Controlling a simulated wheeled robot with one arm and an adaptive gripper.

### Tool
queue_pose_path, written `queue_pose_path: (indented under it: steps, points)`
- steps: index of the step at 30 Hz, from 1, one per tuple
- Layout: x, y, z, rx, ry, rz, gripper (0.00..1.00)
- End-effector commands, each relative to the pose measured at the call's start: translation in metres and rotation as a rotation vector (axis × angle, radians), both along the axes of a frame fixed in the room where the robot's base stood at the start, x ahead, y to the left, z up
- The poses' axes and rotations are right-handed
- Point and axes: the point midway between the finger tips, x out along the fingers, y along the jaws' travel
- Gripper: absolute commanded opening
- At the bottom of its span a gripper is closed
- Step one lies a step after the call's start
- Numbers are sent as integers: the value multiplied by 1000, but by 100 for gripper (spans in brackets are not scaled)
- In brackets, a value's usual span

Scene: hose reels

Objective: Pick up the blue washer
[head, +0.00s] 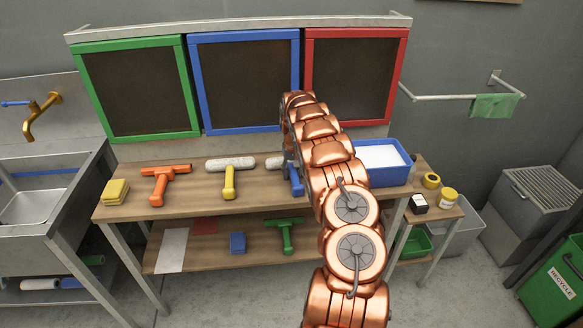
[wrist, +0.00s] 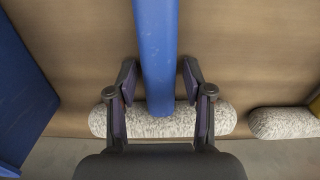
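The blue washer has a blue handle (head: 295,178) and a fuzzy white sleeve (head: 274,163). It lies on the wooden bench top, partly hidden by my arm in the head view. In the wrist view its blue handle (wrist: 157,50) runs down from the top edge to the speckled sleeve (wrist: 165,122). My gripper (wrist: 159,65) is open, with one finger on each side of the handle near the sleeve. A small gap shows between each finger and the handle. In the head view my gripper is hidden behind my arm.
A blue tub (head: 385,164) stands close to the right of the washer; its wall (wrist: 22,90) shows at left in the wrist view. A yellow washer (head: 229,180) lies to the left, then an orange squeegee (head: 160,180) and yellow sponges (head: 115,192). Framed panels rise behind the bench.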

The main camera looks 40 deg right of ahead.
Motion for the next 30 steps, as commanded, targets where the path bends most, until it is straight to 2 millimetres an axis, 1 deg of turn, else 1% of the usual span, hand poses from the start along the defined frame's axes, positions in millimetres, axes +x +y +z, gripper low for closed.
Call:
queue_pose_path:
  steps: [1,2,13,23,26,29,30]
  points:
    - [0,0,0,0,0,0,43]
    - [0,0,0,0,0,0,40]
    - [0,0,0,0,0,0,1]
    - [0,0,2,0,0,0,0]
    - [0,0,9,-1,1,0,0]
    - [1,1,24,-3,-2,1,0]
    - [2,0,32,-4,-4,0,0]
